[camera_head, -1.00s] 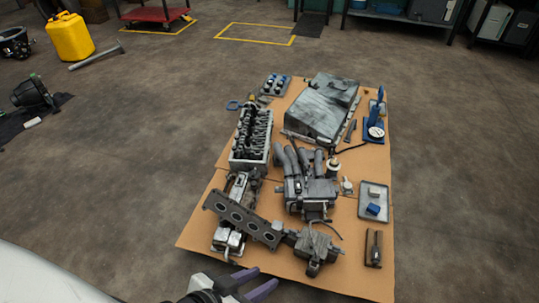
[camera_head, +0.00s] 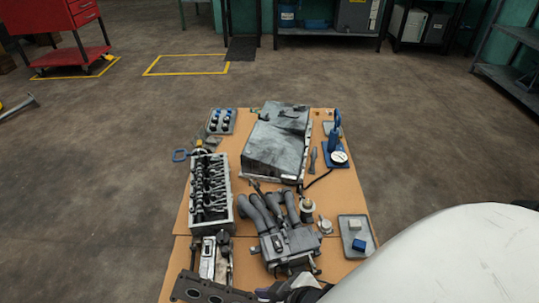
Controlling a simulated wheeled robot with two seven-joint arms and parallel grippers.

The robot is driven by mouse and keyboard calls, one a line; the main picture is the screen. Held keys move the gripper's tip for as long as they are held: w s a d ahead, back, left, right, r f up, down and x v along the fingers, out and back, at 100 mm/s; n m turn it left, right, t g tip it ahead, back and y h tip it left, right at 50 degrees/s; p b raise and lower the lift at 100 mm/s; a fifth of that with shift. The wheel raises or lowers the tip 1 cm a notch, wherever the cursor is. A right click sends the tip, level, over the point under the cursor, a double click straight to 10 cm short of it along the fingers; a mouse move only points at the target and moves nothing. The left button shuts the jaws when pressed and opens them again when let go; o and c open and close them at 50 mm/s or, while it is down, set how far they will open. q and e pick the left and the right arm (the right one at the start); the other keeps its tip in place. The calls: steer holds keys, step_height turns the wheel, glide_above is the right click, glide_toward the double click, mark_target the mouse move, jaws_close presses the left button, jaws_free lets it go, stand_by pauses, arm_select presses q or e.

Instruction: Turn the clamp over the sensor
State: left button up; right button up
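I cannot pick out the clamp or the sensor for sure at this size. A grey engine assembly with curved pipes (camera_head: 283,240) lies on the cardboard sheet (camera_head: 200,138) in the lower middle. A small upright cylindrical part (camera_head: 307,211) stands by its pipes, touching or apart I cannot tell. What looks like my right gripper (camera_head: 272,291) shows dark at the bottom edge, in front of the assembly. It is partly cut off, and its fingers are not clear. My white arm fills the lower right. My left gripper is out of view.
A cylinder head (camera_head: 209,195) lies at left, a flat gasket (camera_head: 205,291) below it. A large grey cover (camera_head: 277,143) lies behind. A dial gauge on a blue stand (camera_head: 337,150) and a grey tray (camera_head: 343,228) with small blocks are at right.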

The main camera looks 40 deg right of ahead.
steer(key=w+d+f+m+h, duration=0.3)
steer(key=w+d+f, duration=0.1)
steer(key=d+f, duration=0.4)
steer(key=m+t+h+b, duration=0.1)
steer(key=m+h+b, duration=0.1)
steer(key=m+h, duration=0.1)
glide_toward(285, 233)
steer(key=b+x, duration=0.2)
steer(key=x, duration=0.1)
steer(key=shift+w+d+r, duration=0.15)
steer(key=shift+w, duration=0.15)
steer(key=b+x, duration=0.3)
steer(key=x, duration=0.2)
steer(key=shift+w+d+f, duration=0.1)
steer(key=shift+w+f, duration=0.1)
steer(key=shift+w, duration=0.15)
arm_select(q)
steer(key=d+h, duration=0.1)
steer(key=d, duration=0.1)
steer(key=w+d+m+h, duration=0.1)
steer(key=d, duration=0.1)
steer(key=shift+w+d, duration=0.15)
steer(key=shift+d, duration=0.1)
arm_select(e)
jaws_close()
